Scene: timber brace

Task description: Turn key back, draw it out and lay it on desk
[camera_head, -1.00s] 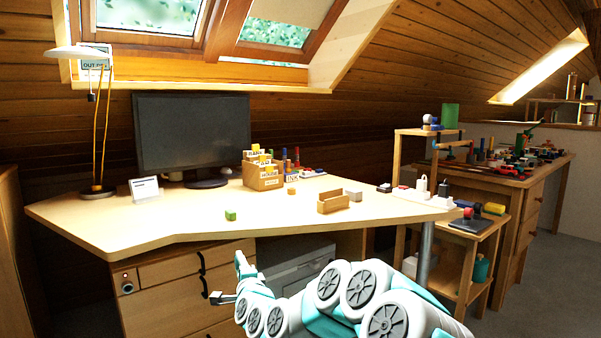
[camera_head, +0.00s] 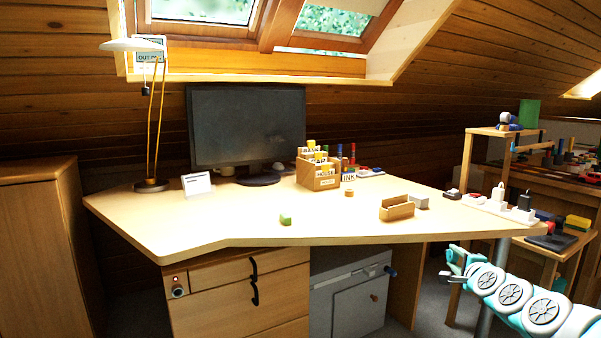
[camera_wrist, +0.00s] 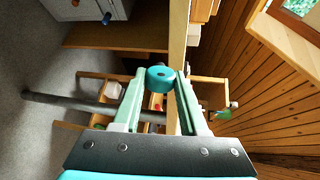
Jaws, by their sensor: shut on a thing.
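My gripper (camera_head: 460,262) is out at the right, in front of the desk's right end and below the level of its top. In the wrist view my gripper (camera_wrist: 160,80) is shut on a teal round piece with a small hole, which looks like the key's head (camera_wrist: 160,77). No shaft of it can be made out. The pale wooden desk (camera_head: 240,220) has wide bare areas on its top. The top drawer's left end carries a small round lock fitting (camera_head: 178,290) with a red spot above it; no key is seen in it.
A grey cabinet (camera_head: 340,305) stands under the desk. A low side table (camera_head: 555,247) stands at the right.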

